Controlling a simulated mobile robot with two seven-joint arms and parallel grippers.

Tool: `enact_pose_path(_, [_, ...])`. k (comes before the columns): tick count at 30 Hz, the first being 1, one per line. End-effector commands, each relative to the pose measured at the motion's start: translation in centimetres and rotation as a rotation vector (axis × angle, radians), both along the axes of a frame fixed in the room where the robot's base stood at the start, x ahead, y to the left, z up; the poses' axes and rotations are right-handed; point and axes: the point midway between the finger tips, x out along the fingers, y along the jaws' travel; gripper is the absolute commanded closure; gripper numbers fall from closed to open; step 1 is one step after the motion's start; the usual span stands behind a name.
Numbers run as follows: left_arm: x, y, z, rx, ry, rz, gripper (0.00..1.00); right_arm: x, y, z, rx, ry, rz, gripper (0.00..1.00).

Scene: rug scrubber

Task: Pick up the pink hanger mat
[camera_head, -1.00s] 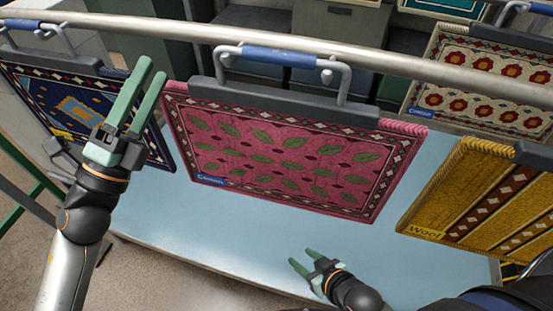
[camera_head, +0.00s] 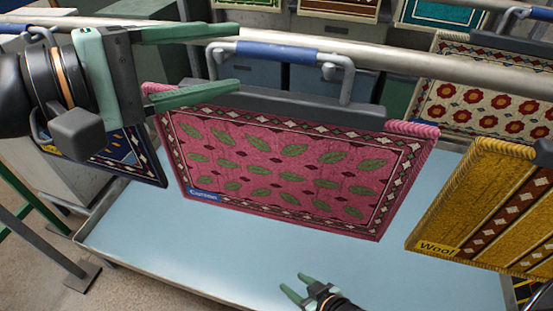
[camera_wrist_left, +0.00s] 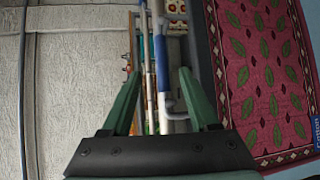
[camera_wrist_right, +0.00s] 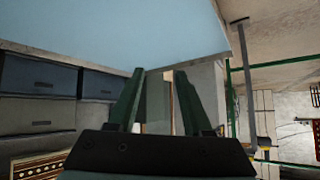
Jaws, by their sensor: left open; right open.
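The pink hanger mat (camera_head: 270,165) has green leaves and a diamond border. It hangs from a grey hanger with a blue-sleeved handle (camera_head: 280,53) hooked at the metal rail. My left gripper (camera_head: 238,62) is open and empty at the left end of this hanger, its fingers pointing right, one above the other. The left wrist view shows the pink mat (camera_wrist_left: 265,80) to the right of the fingers and the blue handle (camera_wrist_left: 162,65) between them, farther off. My right gripper (camera_head: 292,286) is open and empty, low over the blue table, away from the mat.
The metal rail (camera_head: 420,68) runs across above the light-blue table (camera_head: 190,240). A dark blue mat (camera_head: 125,160) hangs at the left, partly behind my left arm. A yellow mat (camera_head: 490,205) hangs at the right, with a red-flowered mat (camera_head: 485,95) behind it.

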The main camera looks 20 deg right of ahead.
Motion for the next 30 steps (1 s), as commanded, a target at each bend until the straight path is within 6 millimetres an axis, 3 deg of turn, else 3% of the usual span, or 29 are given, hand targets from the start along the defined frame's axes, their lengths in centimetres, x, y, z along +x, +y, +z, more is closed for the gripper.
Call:
enact_pose_path(3, [0.6, -2.2, -0.2, -0.002, 0.003, -0.004, 0.39, -0.1, -0.2, 0.3, -0.003, 0.002, -0.004, 0.5])
enact_pose_path(11, [1.5, -4.2, -0.7, -0.004, 0.004, -0.001, 0.39, -1.3, -0.6, -0.6, -0.011, 0.029, -0.01, 0.5])
enact_pose_path(21, [3.4, -8.1, -1.7, -0.004, 0.007, -0.003, 0.39, -0.9, -1.6, 0.7, -0.02, 0.01, -0.027, 0.5])
enact_pose_path(30, [3.6, -8.5, -1.9, -0.004, 0.005, -0.001, 0.39, -0.9, -1.6, 0.5, -0.019, 0.012, -0.031, 0.5])
